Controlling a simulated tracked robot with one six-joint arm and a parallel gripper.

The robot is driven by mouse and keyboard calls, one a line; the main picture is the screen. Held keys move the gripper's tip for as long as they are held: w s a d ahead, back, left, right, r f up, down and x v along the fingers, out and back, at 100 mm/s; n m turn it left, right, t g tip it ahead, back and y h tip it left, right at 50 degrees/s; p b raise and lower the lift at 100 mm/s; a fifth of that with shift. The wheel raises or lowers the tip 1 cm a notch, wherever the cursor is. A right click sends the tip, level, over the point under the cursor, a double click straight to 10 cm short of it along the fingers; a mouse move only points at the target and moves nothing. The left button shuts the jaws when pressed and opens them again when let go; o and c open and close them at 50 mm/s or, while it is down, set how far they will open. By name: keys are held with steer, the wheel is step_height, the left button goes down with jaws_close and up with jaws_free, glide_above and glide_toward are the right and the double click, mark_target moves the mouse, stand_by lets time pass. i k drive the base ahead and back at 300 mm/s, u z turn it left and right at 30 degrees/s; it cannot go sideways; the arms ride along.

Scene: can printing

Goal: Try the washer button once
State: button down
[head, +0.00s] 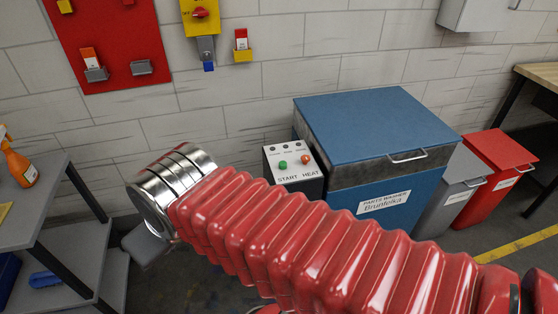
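The parts washer (374,125) is a blue box with a closed lid and a front handle, against the wall right of centre. Its control box (294,164) stands at its left side. On the sloped panel, a green button (283,165) sits above the word START and an orange-red one (306,159) above HEAT. Small dark indicators line the panel's top. My red ribbed arm crosses in front, below the panel. A grey part at its end, which seems to be my gripper (147,245), shows left of and below the panel, apart from it. Its fingers cannot be made out.
A grey bin (455,190) and a red bin (497,160) stand right of the washer. A grey shelf unit (45,195) with an orange spray bottle (18,165) is at left. A red board (108,40) hangs on the wall. A wooden bench (540,75) is far right.

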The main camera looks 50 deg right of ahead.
mark_target(282, 164)
steer(key=i, duration=0.85)
steer(key=u, duration=0.05)
